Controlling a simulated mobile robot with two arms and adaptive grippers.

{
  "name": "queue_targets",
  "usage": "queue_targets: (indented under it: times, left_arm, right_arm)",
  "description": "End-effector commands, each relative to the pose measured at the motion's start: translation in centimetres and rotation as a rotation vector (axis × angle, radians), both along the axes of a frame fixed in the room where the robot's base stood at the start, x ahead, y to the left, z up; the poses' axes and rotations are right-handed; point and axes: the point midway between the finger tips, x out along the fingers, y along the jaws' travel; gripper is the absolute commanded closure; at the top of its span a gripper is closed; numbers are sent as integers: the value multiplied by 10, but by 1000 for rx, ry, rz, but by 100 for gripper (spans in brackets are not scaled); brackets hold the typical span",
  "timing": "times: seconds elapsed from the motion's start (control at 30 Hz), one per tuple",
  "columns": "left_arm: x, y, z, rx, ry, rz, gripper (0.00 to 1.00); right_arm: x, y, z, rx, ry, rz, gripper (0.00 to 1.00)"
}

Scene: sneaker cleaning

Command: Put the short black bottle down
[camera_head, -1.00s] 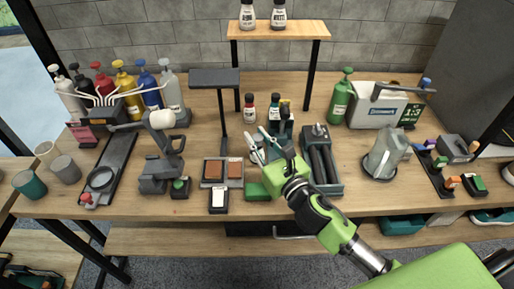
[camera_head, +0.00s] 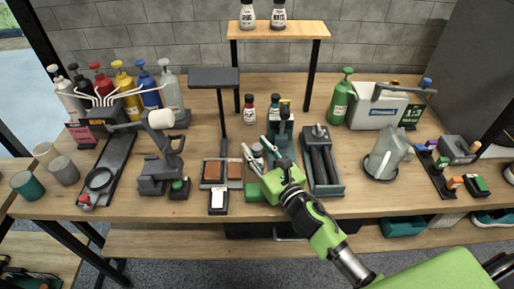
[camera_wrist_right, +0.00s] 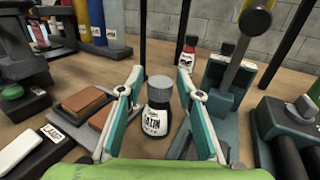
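The short black bottle (camera_wrist_right: 157,118) with a grey cap and white label stands upright on the table in the right wrist view. In the head view its grey cap (camera_head: 257,150) shows between the fingers. My right gripper (camera_wrist_right: 162,88) is open, one finger on each side of the bottle, with visible gaps at both sides. In the head view the right gripper (camera_head: 254,144) comes in from the lower right over the table's front middle. The bottle's lower part is hidden there. My left gripper is not in view.
The brush pads tray (camera_head: 213,184) is left of the gripper, and a dark tray (camera_head: 335,186) is right of it. The stand post (camera_head: 222,125) rises close by.

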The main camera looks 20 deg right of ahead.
Motion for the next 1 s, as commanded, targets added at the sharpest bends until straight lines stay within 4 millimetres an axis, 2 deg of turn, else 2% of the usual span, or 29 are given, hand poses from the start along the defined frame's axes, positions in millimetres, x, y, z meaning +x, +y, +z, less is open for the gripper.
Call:
queue_targets:
  times: [0.43,0.57,0.8,1.0]
  left_arm:
    - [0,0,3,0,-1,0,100]
    - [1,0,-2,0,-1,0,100]
    - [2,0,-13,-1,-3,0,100]
    - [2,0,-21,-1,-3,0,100]
  right_arm:
    - [-2,0,3,-1,1,0,63]
    - [-21,-4,0,-2,3,0,63]
    - [-69,-13,-1,0,3,0,63]
    - [-100,-19,0,1,2,1,63]
